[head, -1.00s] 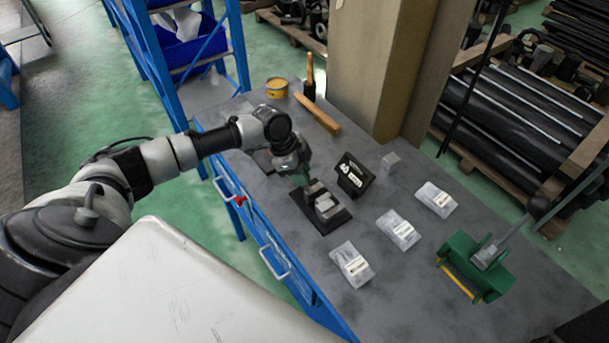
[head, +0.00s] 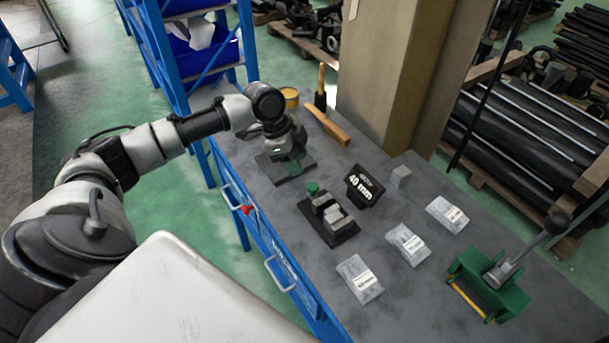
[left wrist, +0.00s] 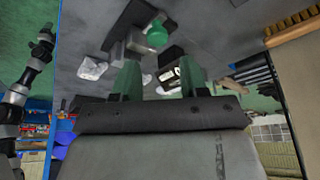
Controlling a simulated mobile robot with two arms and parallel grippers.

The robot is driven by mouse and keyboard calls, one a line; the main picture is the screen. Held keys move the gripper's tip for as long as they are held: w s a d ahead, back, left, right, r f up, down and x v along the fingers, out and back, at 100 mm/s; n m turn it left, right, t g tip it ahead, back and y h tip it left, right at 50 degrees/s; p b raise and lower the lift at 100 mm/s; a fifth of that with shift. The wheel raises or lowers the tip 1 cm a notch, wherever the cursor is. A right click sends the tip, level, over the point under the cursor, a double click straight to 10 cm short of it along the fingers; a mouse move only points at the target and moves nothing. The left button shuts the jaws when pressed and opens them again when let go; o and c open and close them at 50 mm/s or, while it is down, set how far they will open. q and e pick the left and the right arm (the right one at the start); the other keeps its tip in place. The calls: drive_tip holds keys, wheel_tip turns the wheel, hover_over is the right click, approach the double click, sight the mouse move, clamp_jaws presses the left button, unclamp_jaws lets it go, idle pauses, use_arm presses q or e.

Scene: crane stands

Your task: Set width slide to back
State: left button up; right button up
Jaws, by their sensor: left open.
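The width slide device is a black base (head: 345,234) with grey metal blocks (head: 333,215) on it and a round green knob (head: 312,188) at its back end. A black display (head: 365,185) behind it reads "40 mm". My right gripper is not in view.
Several small clear packets (head: 408,244) lie right of the device. A green lever tool (head: 490,280) stands at the right, and a small grey cube (head: 400,176) near the display.

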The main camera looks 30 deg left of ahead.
use_arm(q)
drive_tip(key=shift+v, duration=1.65)
